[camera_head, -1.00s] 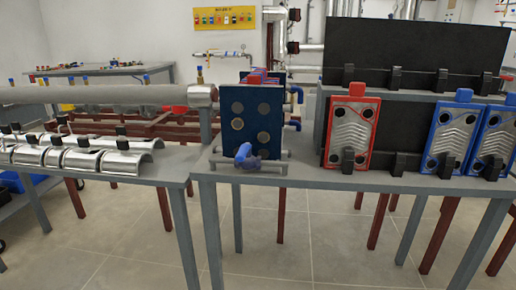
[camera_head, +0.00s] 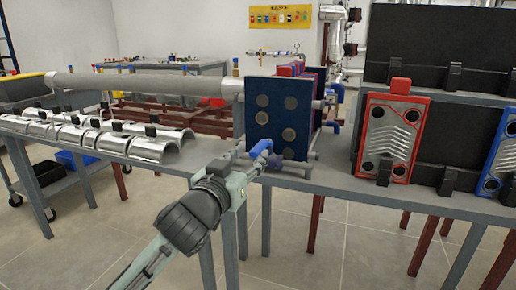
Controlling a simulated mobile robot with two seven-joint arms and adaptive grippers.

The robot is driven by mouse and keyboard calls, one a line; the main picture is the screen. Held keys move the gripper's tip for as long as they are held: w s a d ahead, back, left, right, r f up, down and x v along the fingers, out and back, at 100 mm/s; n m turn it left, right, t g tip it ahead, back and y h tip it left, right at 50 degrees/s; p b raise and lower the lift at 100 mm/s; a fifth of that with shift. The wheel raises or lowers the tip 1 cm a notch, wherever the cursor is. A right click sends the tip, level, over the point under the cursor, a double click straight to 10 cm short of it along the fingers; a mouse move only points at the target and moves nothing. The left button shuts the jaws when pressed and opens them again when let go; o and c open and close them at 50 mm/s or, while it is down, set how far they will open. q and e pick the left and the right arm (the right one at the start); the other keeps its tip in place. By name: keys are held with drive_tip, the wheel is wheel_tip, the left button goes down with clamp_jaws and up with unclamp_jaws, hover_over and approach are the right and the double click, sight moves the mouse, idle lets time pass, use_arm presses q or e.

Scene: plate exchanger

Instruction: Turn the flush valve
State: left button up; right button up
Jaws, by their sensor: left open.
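The blue valve handle (camera_head: 262,149), which looks like the flush valve, sits low on the front of the dark blue plate exchanger (camera_head: 272,98), by the grey pipework at its foot. My left arm comes in from the bottom left. My left gripper (camera_head: 246,161) is open, its fingers close to the valve on its left and near side. I cannot tell whether they touch it, as the gripper is small and partly overlaps the pipework. My right gripper is out of view.
The exchanger stands on a grey table (camera_head: 335,184). A red-framed plate (camera_head: 390,135) and a blue-framed plate (camera_head: 495,160) stand in black holders to the right. Curved silver shells (camera_head: 165,147) lie to the left under a long grey pipe (camera_head: 150,83). The table front between exchanger and red plate is clear.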

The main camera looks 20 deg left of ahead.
sight(258, 146)
use_arm(q)
drive_tip(key=w, duration=0.6)
drive_tip(key=shift+w+d, duration=0.15)
drive_tip(key=shift+w, duration=0.05)
clamp_jaws()
